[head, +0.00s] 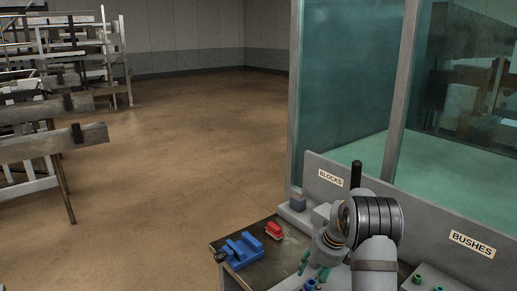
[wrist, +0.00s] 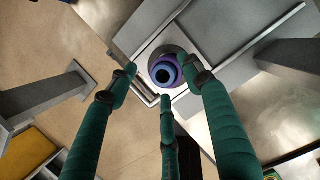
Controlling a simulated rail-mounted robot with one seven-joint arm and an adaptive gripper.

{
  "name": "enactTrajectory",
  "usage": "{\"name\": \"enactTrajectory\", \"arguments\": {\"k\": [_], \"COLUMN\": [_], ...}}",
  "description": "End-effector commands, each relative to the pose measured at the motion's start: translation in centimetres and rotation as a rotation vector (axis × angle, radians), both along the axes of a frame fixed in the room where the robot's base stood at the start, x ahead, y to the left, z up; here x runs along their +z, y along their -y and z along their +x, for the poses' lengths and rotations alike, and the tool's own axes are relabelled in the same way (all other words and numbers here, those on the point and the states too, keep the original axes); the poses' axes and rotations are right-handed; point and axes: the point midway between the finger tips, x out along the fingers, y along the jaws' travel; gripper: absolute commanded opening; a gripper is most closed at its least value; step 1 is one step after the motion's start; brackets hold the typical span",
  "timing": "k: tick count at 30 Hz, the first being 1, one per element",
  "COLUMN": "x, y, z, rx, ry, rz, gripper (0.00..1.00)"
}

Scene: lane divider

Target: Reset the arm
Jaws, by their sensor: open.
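My gripper (head: 314,268) hangs over the near part of the bench in the head view, its teal fingers pointing down. In the wrist view its three fingers (wrist: 162,84) are spread open. A purple ring-shaped bush with a dark blue centre (wrist: 160,66) shows between the fingertips. It appears to stand on a grey round base in a square frame; I cannot tell whether any finger touches it. A blue and purple piece (head: 309,285) shows below the fingers in the head view, partly cut off by the frame's lower edge.
A blue vise (head: 241,249) and a red block-like piece (head: 273,230) are on the bench left of my gripper. A grey board (head: 400,212) carries labels BLOCKS and BUSHES. Green bushes (head: 416,279) stand at lower right. Glass panels (head: 345,85) rise behind. Open floor lies left.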

Motion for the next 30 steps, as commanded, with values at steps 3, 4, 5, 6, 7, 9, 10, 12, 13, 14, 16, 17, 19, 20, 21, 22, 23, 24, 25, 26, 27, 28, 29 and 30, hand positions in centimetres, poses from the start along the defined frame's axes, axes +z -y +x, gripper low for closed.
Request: {"name": "enactTrajectory", "arguments": {"k": [3, 4, 5, 6, 7, 9, 10, 12, 13, 14, 16, 17, 19, 20, 21, 22, 23, 24, 25, 26, 27, 28, 29, 30], "x": [2.5, 3.1, 3.6, 4.4, 4.9, 6.2, 6.7, 5.3, 5.2, 5.2, 5.2, 5.2, 5.2, 5.2, 5.2, 5.2, 5.2, 5.2, 5.1, 5.2, 5.2, 5.1, 5.1, 5.1], "y": [0.1, 0.1, 0.1, 0.0, 0.0, 0.0, 0.0, -0.1, -0.2, -0.3, -0.5, -0.6, -0.8, -0.8, -1.0, -1.1, -1.1, -1.2, -1.3, -1.3, -1.4, -1.5, -1.6, -1.7], "z": [-0.1, -0.1, -0.1, -0.2, -0.2, -0.2, -0.2, -1.1, -1.5, -1.8, -2.7, -3.0, -4.0, -4.4, -4.9, -5.3, -5.8, -6.4, -6.8, -7.3, -7.8, -8.3, -8.8, -9.5], "rx": [-0.001, -0.001, -0.001, -0.001, -0.001, -0.001, -0.002, 0.055, 0.088, 0.119, 0.195, 0.227, 0.307, 0.341, 0.387, 0.422, 0.458, 0.506, 0.542, 0.579, 0.626, 0.665, 0.705, 0.758], "ry": [-0.002, -0.002, -0.002, -0.003, -0.003, -0.003, -0.004, -0.002, -0.001, -0.001, -0.001, -0.001, -0.001, 0.000, -0.001, 0.000, 0.000, -0.002, -0.001, -0.001, 0.000, 0.000, -0.001, -0.001], "rz": [0.001, 0.001, 0.001, 0.002, 0.002, 0.003, 0.002, -0.002, -0.001, -0.001, 0.000, 0.000, -0.001, -0.001, 0.001, 0.001, 0.000, 0.000, 0.001, 0.001, 0.001, 0.002, 0.001, 0.001], "gripper": [0.50, 0.50, 0.50, 0.50, 0.50, 0.50, 0.50, 0.50, 0.50, 0.50, 0.50, 0.50, 0.50, 0.50, 0.50, 0.50, 0.50, 0.50, 0.50, 0.50, 0.50, 0.50, 0.50, 0.50]}}
